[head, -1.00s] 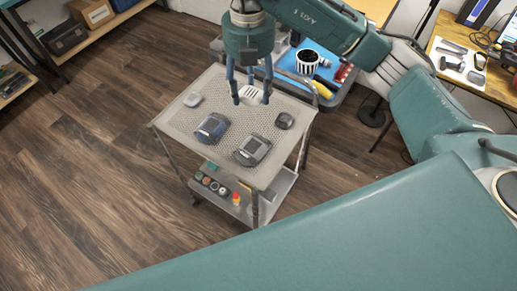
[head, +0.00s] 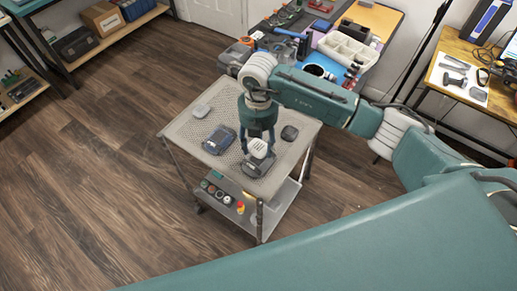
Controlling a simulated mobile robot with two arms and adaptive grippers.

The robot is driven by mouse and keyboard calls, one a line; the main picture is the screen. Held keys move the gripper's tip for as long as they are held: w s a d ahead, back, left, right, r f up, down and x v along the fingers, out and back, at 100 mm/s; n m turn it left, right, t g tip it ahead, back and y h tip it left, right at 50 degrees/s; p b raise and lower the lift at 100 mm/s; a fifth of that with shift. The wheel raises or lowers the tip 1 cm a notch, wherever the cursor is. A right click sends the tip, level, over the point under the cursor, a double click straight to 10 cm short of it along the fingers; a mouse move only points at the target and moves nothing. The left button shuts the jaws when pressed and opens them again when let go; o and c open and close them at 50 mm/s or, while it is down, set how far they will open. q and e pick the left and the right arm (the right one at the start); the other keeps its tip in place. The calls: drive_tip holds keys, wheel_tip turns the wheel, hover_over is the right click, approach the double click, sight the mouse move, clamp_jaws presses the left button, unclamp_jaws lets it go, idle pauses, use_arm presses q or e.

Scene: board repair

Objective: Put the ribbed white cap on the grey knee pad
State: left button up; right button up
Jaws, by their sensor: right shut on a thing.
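The ribbed white cap (head: 259,148) is between the fingers of my right gripper (head: 258,150), which is shut on it. The cap is over the grey knee pad (head: 257,168), which lies near the front of the mesh-topped cart (head: 183,128). The cap and fingers hide part of the pad. I cannot tell whether the cap touches it. My left gripper is not in view.
A blue-grey pad (head: 219,140) lies just left of the grey one. A small white piece (head: 201,111) and a small dark piece (head: 289,133) lie on the cart. Its lower shelf holds several buttons. A cluttered workbench stands behind.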

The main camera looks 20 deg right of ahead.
sight(258, 146)
wheel_tip(258, 146, down, 4)
drive_tip(key=shift+s+r+p, duration=0.1)
drive_tip(key=shift+r+p, duration=0.05)
drive_tip(key=shift+p, duration=0.15)
drive_tip(key=shift+f, duration=0.25)
drive_tip(key=shift+f, duration=0.15)
drive_tip(key=o, duration=1)
drive_tip(key=shift+c, duration=0.2)
